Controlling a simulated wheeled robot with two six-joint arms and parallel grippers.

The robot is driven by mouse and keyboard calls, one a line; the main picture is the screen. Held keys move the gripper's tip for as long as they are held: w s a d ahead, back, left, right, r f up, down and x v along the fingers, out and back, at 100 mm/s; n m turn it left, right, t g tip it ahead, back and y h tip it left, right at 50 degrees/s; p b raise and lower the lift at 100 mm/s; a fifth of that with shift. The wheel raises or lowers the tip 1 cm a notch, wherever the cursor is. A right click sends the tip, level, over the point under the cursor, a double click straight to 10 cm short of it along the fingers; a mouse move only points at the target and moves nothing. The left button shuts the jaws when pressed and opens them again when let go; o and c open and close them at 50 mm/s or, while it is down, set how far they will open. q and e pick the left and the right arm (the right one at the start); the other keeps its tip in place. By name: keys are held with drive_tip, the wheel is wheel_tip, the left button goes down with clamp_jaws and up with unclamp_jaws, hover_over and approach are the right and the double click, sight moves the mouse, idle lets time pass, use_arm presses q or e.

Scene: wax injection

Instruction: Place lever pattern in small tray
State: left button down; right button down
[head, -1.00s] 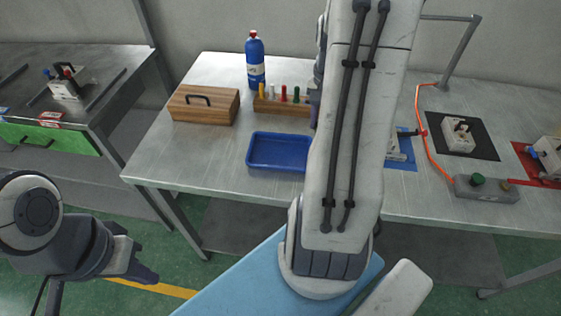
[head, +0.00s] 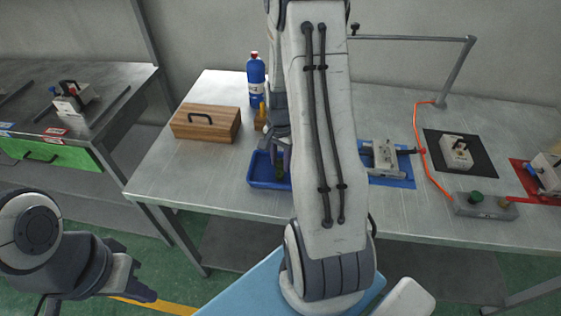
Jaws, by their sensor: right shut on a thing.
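The small blue tray (head: 268,182) is near the front edge of the middle table, partly hidden by my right arm. My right gripper (head: 281,172) points down over the right part of the tray. It is shut on a small dark greenish piece, which I take to be the lever pattern (head: 280,173); its shape is mostly hidden by the fingers. I cannot tell whether the piece touches the tray floor. My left gripper (head: 143,277) is low at the lower left, away from the table; its jaw gap is unclear.
A wooden box (head: 206,124) with a black handle and a blue bottle (head: 256,80) stand behind the tray. A peg rack (head: 260,122) is mostly hidden by my arm. A metal mould (head: 384,157) on a blue mat and another mould (head: 456,151) on a black mat are to the right.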

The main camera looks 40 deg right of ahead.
sight(281, 163)
drive_tip(key=shift+f, duration=0.5)
drive_tip(key=shift+f, duration=0.1)
drive_tip(key=c, duration=0.5)
unclamp_jaws()
wheel_tip(281, 163, up, 12)
drive_tip(key=s+a+r+n, duration=0.1)
drive_tip(key=a+r+n, duration=0.1)
drive_tip(key=a+n, duration=0.5)
drive_tip(key=s+a+r+n, duration=0.1)
drive_tip(key=a+r+n, duration=0.1)
drive_tip(key=a, duration=0.9)
drive_tip(key=s+a+n, duration=0.4)
drive_tip(key=s, duration=0.1)
drive_tip(key=s+a+n, duration=0.4)
drive_tip(key=s+a, duration=0.1)
drive_tip(key=s+a+n+y, duration=0.1)
drive_tip(key=s+a+n, duration=0.3)
drive_tip(key=s+n, duration=0.1)
drive_tip(key=shift+a+r, duration=0.3)
drive_tip(key=shift+r, duration=0.1)
